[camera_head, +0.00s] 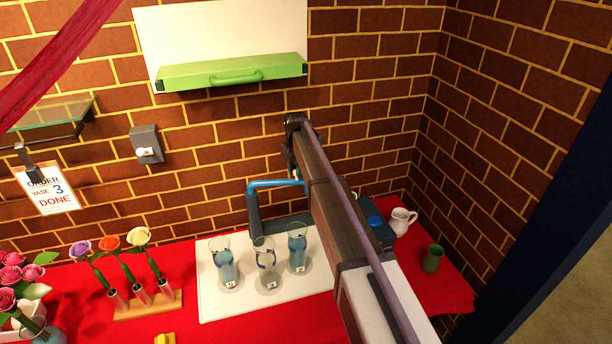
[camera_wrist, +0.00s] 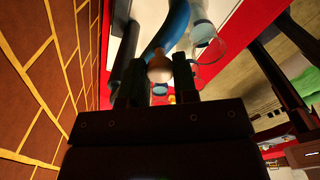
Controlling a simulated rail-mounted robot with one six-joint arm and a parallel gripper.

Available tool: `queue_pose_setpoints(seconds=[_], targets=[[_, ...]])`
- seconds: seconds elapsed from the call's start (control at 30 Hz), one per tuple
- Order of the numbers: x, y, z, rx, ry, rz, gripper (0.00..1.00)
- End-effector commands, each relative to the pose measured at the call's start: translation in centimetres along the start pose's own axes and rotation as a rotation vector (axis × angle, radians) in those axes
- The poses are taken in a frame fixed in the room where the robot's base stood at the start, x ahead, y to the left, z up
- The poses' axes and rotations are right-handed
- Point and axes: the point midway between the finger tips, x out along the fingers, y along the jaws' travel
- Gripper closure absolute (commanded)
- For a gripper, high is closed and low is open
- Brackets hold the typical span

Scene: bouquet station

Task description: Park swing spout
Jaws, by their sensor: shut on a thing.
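The blue swing spout (camera_head: 275,184) runs from the top of its dark upright post (camera_head: 254,214) to the right in the head view, above and behind the vases. Its right end meets my arm. In the wrist view the spout (camera_wrist: 171,28) is a thick blue tube beside a tan rounded knob (camera_wrist: 159,68). My gripper (camera_wrist: 157,86) has its two dark fingers on either side of this knob and is shut on it. My arm hides most of the gripper in the head view.
Three glass vases (camera_head: 228,271), (camera_head: 265,269), (camera_head: 297,250) stand on a white board (camera_head: 212,306) on the red-covered table (camera_head: 90,290). A flower rack (camera_head: 147,306) is left. A white pitcher (camera_head: 401,221) and green cup (camera_head: 432,259) are right. The brick wall is close behind.

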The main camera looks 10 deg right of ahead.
Motion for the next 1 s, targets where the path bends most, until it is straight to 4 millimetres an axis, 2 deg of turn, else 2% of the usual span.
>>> queue_pose_setpoints(seconds=[0.1,0.33,0.87,0.9,1.0], targets=[[0.0,1.4,0.4,-0.076,0.000,0.000,1.00],[0.0,2.9,0.5,-0.177,0.000,0.000,1.00],[0.0,3.5,0.4,-0.212,0.001,0.000,1.00],[0.0,3.4,0.4,-0.212,0.001,0.000,0.72],[0.0,3.4,0.4,-0.211,0.001,0.000,0.63]])
